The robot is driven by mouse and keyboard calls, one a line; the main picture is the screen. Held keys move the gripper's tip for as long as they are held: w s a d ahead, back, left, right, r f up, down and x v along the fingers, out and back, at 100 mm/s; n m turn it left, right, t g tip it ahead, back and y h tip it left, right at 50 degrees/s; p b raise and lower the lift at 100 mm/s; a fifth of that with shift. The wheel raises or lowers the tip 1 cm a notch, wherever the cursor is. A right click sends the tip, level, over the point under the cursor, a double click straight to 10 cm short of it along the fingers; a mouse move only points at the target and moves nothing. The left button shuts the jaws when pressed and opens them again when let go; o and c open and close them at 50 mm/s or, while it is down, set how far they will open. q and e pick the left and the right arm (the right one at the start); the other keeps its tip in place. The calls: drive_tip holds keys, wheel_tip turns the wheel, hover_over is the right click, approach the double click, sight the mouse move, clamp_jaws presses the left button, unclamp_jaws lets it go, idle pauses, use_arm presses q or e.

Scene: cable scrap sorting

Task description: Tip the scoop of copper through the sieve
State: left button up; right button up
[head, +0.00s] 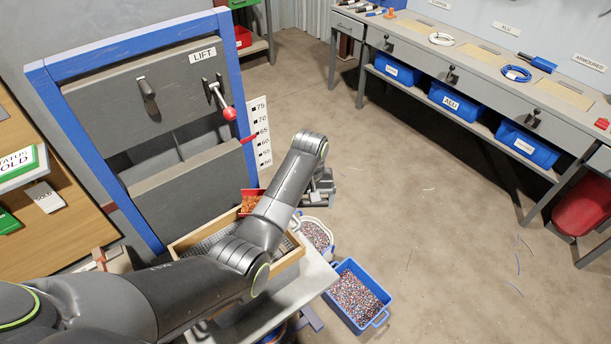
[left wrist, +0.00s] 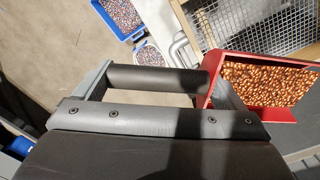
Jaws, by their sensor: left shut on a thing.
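The red scoop (left wrist: 240,107) is full of copper granules (left wrist: 268,84) in the left wrist view. It also shows in the head view (head: 250,192), partly behind my arm. My left gripper (head: 322,184) is shut on the scoop's dark handle (left wrist: 155,80). The scoop looks roughly level, with the copper inside. The sieve has a wooden frame (head: 290,262) and wire mesh (head: 212,240); my arm hides part of it in the head view. In the left wrist view the mesh (left wrist: 262,22) lies just past the scoop. The height between them is unclear. My right gripper is not seen.
A white tub (head: 330,250) and a blue crate (head: 377,318) of mixed granules stand right of the sieve. The grey lift panel (head: 185,180) in its blue frame stands behind. A bench (head: 470,55) with blue bins is at right. The middle floor is mostly clear.

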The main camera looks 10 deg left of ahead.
use_arm(q)
drive_tip(key=r, duration=0.1)
drive_tip(key=n+p, duration=0.1)
drive_tip(key=r+n+p, duration=0.1)
drive_tip(key=shift+a+r, duration=0.25)
drive_tip(key=shift+r, duration=0.1)
drive_tip(key=shift+w+a+r+n+p, duration=0.1)
drive_tip(key=shift+a+n+p, duration=0.05)
drive_tip(key=shift+n+p, duration=0.35)
drive_tip(key=shift+a, duration=0.1)
drive_tip(key=shift+a+n, duration=0.15)
drive_tip(key=shift+n, duration=0.15)
drive_tip(key=shift+f+h, duration=0.25)
drive_tip(key=shift+h, duration=0.05)
drive_tip(key=shift+s+a+f+t+h, duration=0.3)
drive_tip(key=shift+f+t+h, duration=0.1)
drive_tip(key=shift+t+h, duration=0.1)
drive_tip(key=shift+w+d, duration=0.1)
drive_tip(key=shift+s+a+r+t+h, duration=0.25)
drive_tip(key=shift+a+t+h, duration=0.1)
drive_tip(key=shift+h, duration=0.15)
drive_tip(key=shift+s+a+r+t+h, duration=0.25)
drive_tip(key=shift+a+h, duration=0.1)
drive_tip(key=shift+h, duration=0.15)
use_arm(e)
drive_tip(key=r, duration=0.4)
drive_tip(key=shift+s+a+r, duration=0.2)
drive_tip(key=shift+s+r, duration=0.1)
